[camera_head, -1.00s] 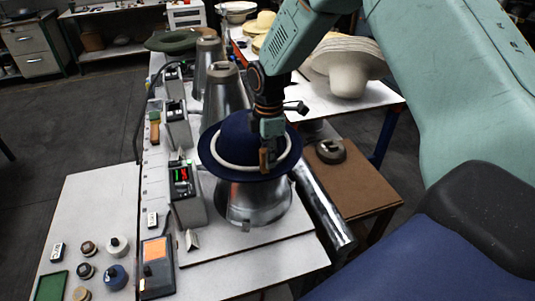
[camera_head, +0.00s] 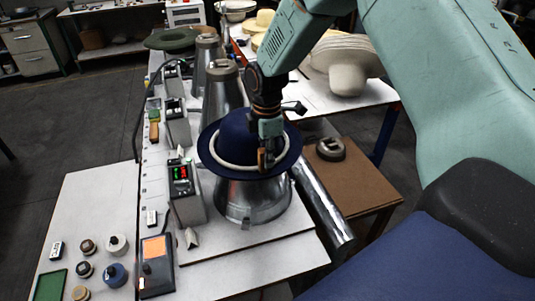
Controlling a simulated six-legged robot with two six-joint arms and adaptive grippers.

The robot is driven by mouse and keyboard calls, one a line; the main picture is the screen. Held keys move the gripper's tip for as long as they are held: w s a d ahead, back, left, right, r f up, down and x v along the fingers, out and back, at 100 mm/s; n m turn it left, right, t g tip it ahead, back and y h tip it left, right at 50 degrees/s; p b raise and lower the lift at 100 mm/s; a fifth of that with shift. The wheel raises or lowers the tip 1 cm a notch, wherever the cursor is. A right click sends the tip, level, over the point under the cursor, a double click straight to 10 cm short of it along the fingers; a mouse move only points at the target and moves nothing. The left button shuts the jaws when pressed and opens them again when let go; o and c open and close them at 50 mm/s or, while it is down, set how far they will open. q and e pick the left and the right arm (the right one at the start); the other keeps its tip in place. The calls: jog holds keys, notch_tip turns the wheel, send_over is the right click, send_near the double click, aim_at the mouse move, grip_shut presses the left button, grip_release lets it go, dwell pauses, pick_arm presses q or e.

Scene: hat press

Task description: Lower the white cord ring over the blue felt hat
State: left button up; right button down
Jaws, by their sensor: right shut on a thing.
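The blue felt hat (camera_head: 240,130) sits on a metal hat press (camera_head: 253,203) near the middle of the view. The white cord ring (camera_head: 224,160) lies around the hat's crown, just above the brim, with its front part in clear sight. Its back is hidden behind the crown, so I cannot tell if it lies level. My right gripper (camera_head: 266,160) points down at the ring's front right and is shut on the ring. My left gripper is not in view.
Control boxes (camera_head: 181,178) stand left of the press. More metal cones (camera_head: 222,90) stand behind it. A metal cylinder (camera_head: 322,205) and a brown stand (camera_head: 350,185) are at right. Spools (camera_head: 116,275) and a green tray (camera_head: 50,284) lie at lower left. Pale hats (camera_head: 347,75) are at back right.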

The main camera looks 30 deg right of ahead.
jog(key=c, duration=1.3)
grip_release()
jog(key=shift+o, duration=0.8)
jog(key=shift+r+p, duration=0.6)
jog(key=shift+r, duration=3.15)
jog(key=shift+s, duration=0.15)
